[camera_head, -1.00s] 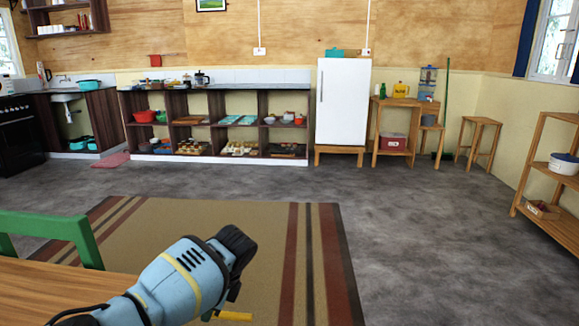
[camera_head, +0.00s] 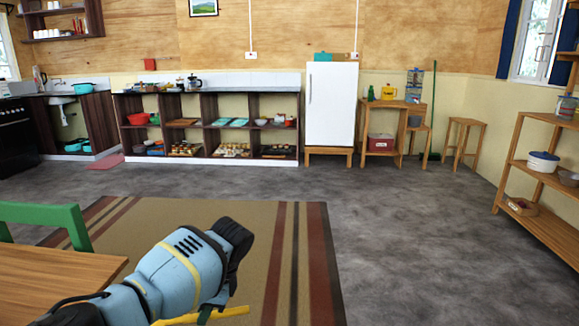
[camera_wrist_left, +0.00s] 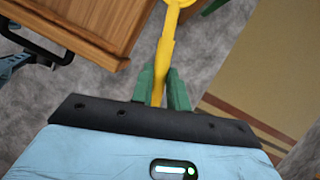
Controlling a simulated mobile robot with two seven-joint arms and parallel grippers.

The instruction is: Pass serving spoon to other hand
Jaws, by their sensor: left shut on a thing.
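The serving spoon is yellow. In the left wrist view the spoon (camera_wrist_left: 165,56) runs up from between the green fingers of my left gripper (camera_wrist_left: 162,88), which is shut on its handle. The spoon's round end is at the top edge, partly cut off. In the head view part of the yellow spoon (camera_head: 232,311) shows at the bottom, beside my left gripper (camera_head: 210,313), whose fingers are mostly hidden behind the wrist. My right gripper is not in either view.
A wooden table (camera_head: 60,262) and a green chair (camera_head: 45,213) are at the lower left, close to my left arm. A striped rug (camera_head: 190,215) lies ahead. Shelves, a white fridge (camera_head: 332,105) and a wooden rack (camera_head: 545,195) stand farther off. The grey floor between is clear.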

